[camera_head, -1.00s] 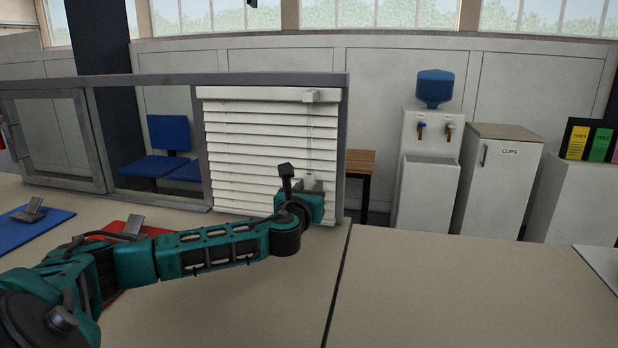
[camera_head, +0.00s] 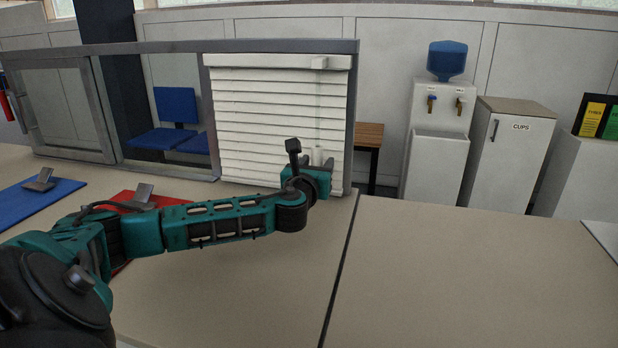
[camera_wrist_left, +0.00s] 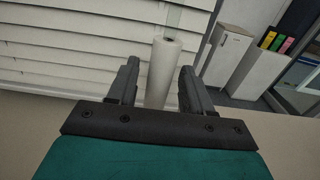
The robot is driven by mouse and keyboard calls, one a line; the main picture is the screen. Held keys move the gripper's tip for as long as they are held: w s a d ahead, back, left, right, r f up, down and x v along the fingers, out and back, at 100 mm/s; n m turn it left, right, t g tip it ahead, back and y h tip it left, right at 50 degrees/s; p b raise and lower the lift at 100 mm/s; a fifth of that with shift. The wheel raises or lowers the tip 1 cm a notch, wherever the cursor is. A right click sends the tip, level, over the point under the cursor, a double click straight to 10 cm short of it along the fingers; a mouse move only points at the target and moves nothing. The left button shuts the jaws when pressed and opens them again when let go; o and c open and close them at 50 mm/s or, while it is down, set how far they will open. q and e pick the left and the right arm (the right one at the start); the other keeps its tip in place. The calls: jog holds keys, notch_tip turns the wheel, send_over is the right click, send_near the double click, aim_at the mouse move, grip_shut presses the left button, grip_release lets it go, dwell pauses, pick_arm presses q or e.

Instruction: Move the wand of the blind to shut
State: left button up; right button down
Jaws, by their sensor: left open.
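The white blind (camera_head: 265,120) hangs in the right part of the grey frame, with its slats lying across it. A thin pale wand hangs from the small box at its top right and ends in a thick white cylindrical handle (camera_wrist_left: 162,65). My left gripper (camera_head: 321,162) is at the blind's lower right. In the left wrist view its open fingers stand on either side of the handle, with a visible gap to each finger. The lower end of the handle is hidden behind the gripper's body. My right gripper is not in view.
A blue pad (camera_head: 38,193) and a red pad (camera_head: 122,205), each with a small metal stand, lie on the counter at left. The counter at right (camera_head: 470,270) is clear. A water dispenser (camera_head: 437,130) and a cups cabinet (camera_head: 508,150) stand behind.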

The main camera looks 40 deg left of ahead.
pick_arm(q)
jog(key=v, duration=1.2)
jog(key=shift+s, duration=0.1)
